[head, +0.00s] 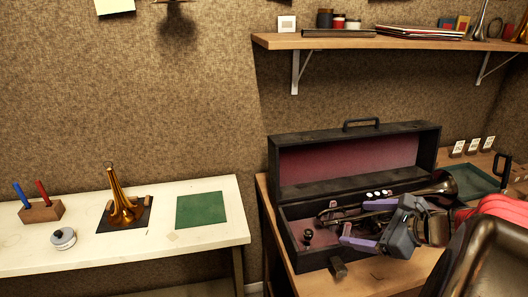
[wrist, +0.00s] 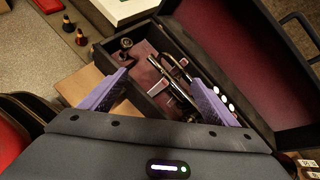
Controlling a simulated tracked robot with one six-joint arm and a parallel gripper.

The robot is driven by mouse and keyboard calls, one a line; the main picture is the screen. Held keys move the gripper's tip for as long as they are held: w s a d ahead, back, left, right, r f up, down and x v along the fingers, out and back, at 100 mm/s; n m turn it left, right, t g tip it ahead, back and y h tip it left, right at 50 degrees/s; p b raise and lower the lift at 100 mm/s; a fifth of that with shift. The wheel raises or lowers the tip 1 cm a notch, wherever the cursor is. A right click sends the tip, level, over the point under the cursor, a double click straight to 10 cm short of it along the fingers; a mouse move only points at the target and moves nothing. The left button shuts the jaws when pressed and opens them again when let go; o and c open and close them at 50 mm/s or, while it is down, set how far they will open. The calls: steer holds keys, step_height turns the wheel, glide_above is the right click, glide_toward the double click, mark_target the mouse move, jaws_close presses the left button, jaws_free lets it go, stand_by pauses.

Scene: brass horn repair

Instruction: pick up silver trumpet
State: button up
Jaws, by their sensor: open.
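The silver trumpet (head: 446,187) lies in the open black case, its flared bell toward the right and its narrow tubing toward the left. It looks dark grey here. Its tubing (wrist: 175,68) also shows in the wrist view, between and beyond my fingers. My gripper (head: 364,224) is open over the front of the case, its two purple fingers apart. In the wrist view my gripper (wrist: 158,78) has nothing clasped between its fingertips. My gripper and wrist hide the middle of the trumpet in the head view. I cannot tell whether a finger touches it.
The case (head: 290,240) has a raised lid behind it and stands on a wooden bench (head: 385,275). A small dark block (head: 338,267) sits in front. A white table (head: 180,240) at left holds a brass bell piece (head: 123,208) and green mat (head: 203,209). A shelf (head: 390,40) hangs above.

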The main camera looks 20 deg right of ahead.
steer(key=s+d+m+t+h, duration=0.2)
steer(key=s+d+m, duration=0.4)
steer(key=d, duration=0.5)
steer(key=m+h, duration=0.1)
steer(key=m, duration=0.1)
steer(key=shift+s+r+m+t+h, duration=0.2)
steer(key=shift+s+m+t+h, duration=0.1)
steer(key=shift+t+h, duration=0.1)
steer(key=shift+w, duration=0.1)
glide_toward(379, 213)
steer(key=shift+w, duration=2.15)
steer(key=shift+d, duration=0.3)
steer(key=shift+w, duration=0.1)
steer(key=shift+x, duration=2.55)
steer(key=shift+r, duration=0.15)
